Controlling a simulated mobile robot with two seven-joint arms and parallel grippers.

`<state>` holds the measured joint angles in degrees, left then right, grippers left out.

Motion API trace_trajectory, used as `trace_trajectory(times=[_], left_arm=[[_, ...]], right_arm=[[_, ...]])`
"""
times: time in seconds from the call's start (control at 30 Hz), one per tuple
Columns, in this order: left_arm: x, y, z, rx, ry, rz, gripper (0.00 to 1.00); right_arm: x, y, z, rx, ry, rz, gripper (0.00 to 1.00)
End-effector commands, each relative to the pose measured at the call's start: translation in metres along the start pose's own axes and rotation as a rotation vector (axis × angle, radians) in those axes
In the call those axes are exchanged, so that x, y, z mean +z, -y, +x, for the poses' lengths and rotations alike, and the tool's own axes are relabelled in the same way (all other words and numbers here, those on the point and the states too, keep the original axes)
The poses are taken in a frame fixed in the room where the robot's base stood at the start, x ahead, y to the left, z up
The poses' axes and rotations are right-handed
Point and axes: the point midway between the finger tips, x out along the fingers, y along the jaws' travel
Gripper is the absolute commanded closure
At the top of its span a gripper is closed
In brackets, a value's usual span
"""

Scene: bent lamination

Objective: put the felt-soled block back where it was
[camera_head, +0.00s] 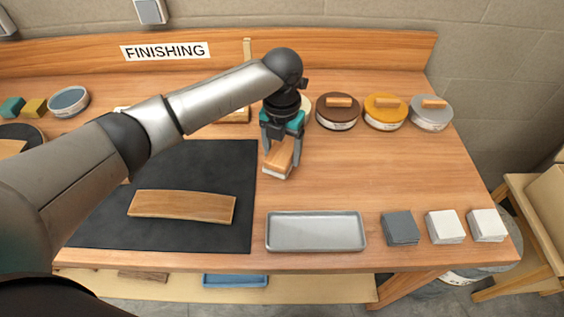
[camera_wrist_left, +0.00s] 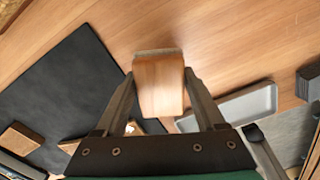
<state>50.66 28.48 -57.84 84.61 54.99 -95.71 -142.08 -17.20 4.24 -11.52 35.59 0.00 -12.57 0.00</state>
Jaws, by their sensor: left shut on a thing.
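The felt-soled block (camera_head: 279,156) is a wooden block with a pale layer along its underside. My left gripper (camera_head: 281,150) is shut on it, with one finger on each side. In the head view it hangs over the wooden table just right of the black mat; the height of its sole above the table is hard to tell. In the left wrist view the block (camera_wrist_left: 159,84) sits between the two fingers (camera_wrist_left: 159,92), its pale felt edge at the far end. My right gripper is not in view.
A bent wooden piece (camera_head: 182,206) lies on the black mat (camera_head: 215,165). An empty grey tray (camera_head: 315,231) is at the front, beside grey (camera_head: 401,228) and white pads (camera_head: 445,227). Round tins (camera_head: 337,112) topped with wooden blocks line the back right. The table's right middle is clear.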

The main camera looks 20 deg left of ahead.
Motion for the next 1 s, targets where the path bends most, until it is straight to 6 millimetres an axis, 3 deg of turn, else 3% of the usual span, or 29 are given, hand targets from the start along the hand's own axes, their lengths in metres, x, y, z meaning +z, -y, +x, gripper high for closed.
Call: trace_trajectory(times=[0.27, 0.63, 0.67, 0.9, 1.0], left_arm=[[-0.001, 0.000, 0.039, 0.001, -0.003, 0.000, 0.80], [-0.001, 0.000, 0.043, 0.001, -0.001, 0.001, 0.80], [-0.001, 0.000, 0.043, 0.001, -0.001, 0.001, 0.27], [-0.001, 0.000, 0.042, 0.001, -0.001, 0.001, 0.00], [-0.001, 0.000, 0.042, 0.001, -0.001, 0.001, 0.00]], right_arm=[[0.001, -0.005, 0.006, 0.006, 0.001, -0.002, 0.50], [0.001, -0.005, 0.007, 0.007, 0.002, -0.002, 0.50], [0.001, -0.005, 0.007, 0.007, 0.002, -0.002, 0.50], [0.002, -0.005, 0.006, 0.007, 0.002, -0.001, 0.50], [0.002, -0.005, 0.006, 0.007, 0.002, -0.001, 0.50]])
